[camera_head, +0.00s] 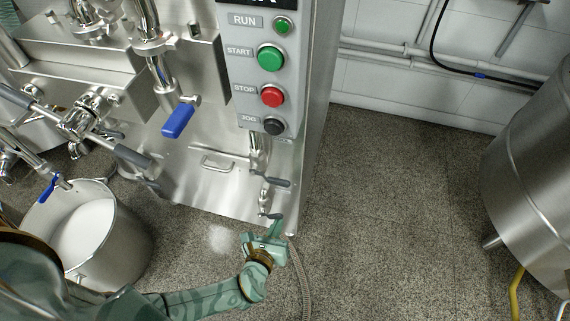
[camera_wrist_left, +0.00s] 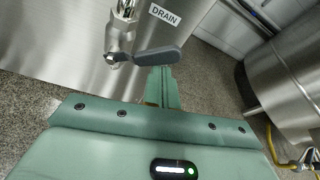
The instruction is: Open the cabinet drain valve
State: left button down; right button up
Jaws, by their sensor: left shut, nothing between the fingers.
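The drain valve is a small steel valve on the cabinet front, under the DRAIN label (camera_wrist_left: 166,14) in the left wrist view. Its steel body (camera_wrist_left: 119,42) has a dark grey lever handle (camera_wrist_left: 158,55) that points to the right. In the head view the handle (camera_head: 269,215) is small, low on the cabinet front. My left gripper (camera_head: 276,226) is shut and empty, with its fingertips right by the handle. In the left wrist view its fingers (camera_wrist_left: 161,80) lie just below the handle; whether they touch it, I cannot tell. My right gripper is not in view.
The steel cabinet (camera_head: 215,188) carries a button panel (camera_head: 251,80). A steel bucket (camera_head: 120,250) stands at left. A hose (camera_head: 301,275) lies beside my gripper. A steel tank (camera_head: 535,170) stands right, with clear floor between.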

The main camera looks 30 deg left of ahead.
pick_arm(q)
jog(key=shift+s+a+r, duration=0.1)
jog(key=shift+a+r, duration=0.35)
jog(key=shift+r, duration=0.35)
jog(key=shift+s+a+r+n+h, duration=0.1)
jog(key=shift+a+r+n+h, duration=0.25)
jog(key=shift+n, duration=0.25)
jog(key=a, duration=0.1)
jog(key=a+r, duration=0.1)
jog(key=p, duration=0.1)
jog(key=shift+s+a+r, duration=0.15)
jog(key=shift+s+a, duration=0.2)
jog(key=shift+a, duration=0.05)
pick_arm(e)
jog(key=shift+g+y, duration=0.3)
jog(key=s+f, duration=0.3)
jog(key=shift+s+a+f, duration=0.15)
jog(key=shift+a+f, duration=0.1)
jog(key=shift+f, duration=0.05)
pick_arm(q)
jog(key=shift+a, duration=0.15)
